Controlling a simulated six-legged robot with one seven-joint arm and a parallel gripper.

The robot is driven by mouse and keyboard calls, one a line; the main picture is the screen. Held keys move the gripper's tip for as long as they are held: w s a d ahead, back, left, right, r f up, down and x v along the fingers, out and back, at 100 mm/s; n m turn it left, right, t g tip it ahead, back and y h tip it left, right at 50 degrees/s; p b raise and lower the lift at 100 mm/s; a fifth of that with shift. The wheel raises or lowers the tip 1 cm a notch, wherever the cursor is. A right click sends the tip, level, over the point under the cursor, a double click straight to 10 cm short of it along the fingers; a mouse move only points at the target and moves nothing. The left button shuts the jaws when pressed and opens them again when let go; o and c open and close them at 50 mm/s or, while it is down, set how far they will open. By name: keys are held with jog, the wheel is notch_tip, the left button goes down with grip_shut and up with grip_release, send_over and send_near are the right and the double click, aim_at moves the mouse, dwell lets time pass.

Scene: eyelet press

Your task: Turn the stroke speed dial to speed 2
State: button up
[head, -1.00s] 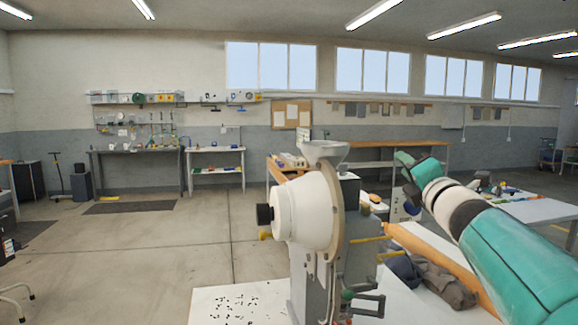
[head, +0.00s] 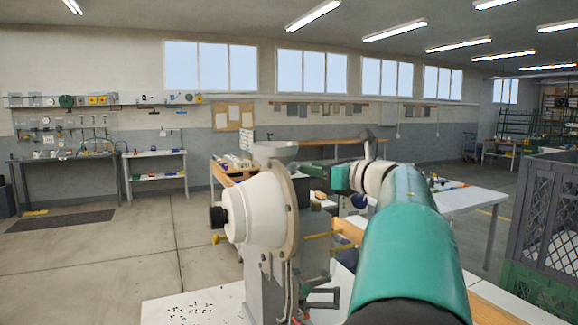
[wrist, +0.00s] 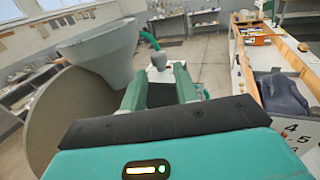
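The eyelet press stands in the head view with a white round housing (head: 262,212), a grey hopper (head: 275,152) and a black knob (head: 217,217) on its left side. In the wrist view the hopper (wrist: 100,55) and a large round plate (wrist: 70,120) fill the left side. A white plate with printed numbers, 4 and 5 among them (wrist: 300,132), shows at the lower right edge. The dial itself I cannot make out. My gripper (wrist: 160,82) is open and empty, its green fingers apart. In the head view it is beside the press, its fingertips partly hidden.
The press stands on a white table (head: 185,305) with small dark bits. Yellow-tipped levers (head: 325,237) stick out right of the press. A dark cloth (wrist: 282,95) lies right of my gripper. A dark crate (head: 545,205) stands at far right.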

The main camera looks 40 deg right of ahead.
aim_at(296, 165)
jog(key=w, duration=0.5)
jog(key=w+a, duration=0.1)
jog(key=w, duration=0.1)
jog(key=shift+w, duration=0.25)
grip_shut()
